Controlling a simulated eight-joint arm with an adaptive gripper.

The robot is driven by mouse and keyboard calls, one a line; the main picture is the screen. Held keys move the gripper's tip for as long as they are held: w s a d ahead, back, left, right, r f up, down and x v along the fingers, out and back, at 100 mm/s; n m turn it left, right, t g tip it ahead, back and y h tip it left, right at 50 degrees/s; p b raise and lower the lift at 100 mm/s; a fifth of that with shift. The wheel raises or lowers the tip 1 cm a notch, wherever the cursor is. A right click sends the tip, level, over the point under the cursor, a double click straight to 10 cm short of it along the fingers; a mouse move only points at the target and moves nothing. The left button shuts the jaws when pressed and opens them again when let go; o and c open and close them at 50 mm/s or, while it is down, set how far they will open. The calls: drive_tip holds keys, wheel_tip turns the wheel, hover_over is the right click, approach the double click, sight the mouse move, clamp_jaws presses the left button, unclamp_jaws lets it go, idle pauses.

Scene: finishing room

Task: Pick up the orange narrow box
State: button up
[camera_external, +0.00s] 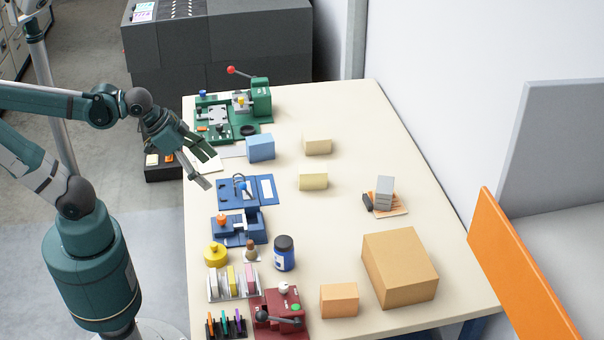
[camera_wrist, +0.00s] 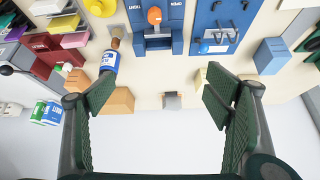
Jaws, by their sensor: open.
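A small orange box (camera_external: 339,302) stands near the front of the table, right of the dark red machine. In the wrist view an orange box (camera_wrist: 121,101) shows just below the blue bottle, near the left finger. A larger tan-orange box (camera_external: 400,267) stands to its right in the external view. My gripper (camera_external: 209,168) is open and empty, above the left edge of the table and well away from the orange box. Its two green fingers (camera_wrist: 164,95) are spread wide in the wrist view, with nothing between their pads.
The pale table (camera_external: 345,230) has free room in its middle. A blue bottle (camera_external: 284,253) and a dark red machine (camera_external: 280,313) stand near the orange box. A blue box (camera_external: 260,147), two cream boxes and blue fixtures lie near my gripper. A wall borders the right side.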

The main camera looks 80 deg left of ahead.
drive_tip(key=w+d+r+m+g+h+p, duration=0.1)
drive_tip(key=w+d+r+m+g+p, duration=0.15)
drive_tip(key=w+d+m, duration=0.5)
drive_tip(key=m+g+h+p, duration=0.3)
drive_tip(key=m+g+p, duration=0.2)
drive_tip(key=m, duration=0.6)
approach(341, 290)
drive_tip(key=shift+n, duration=0.25)
drive_tip(key=x, duration=0.6)
drive_tip(key=shift+s+f, duration=0.2)
drive_tip(key=shift+w+d+f, duration=0.1)
drive_tip(key=shift+d+f, duration=0.15)
drive_tip(key=shift+f, duration=0.05)
drive_tip(key=shift+x, duration=1.25)
drive_tip(key=shift+b+x, duration=0.35)
drive_tip(key=shift+x, duration=2.25)
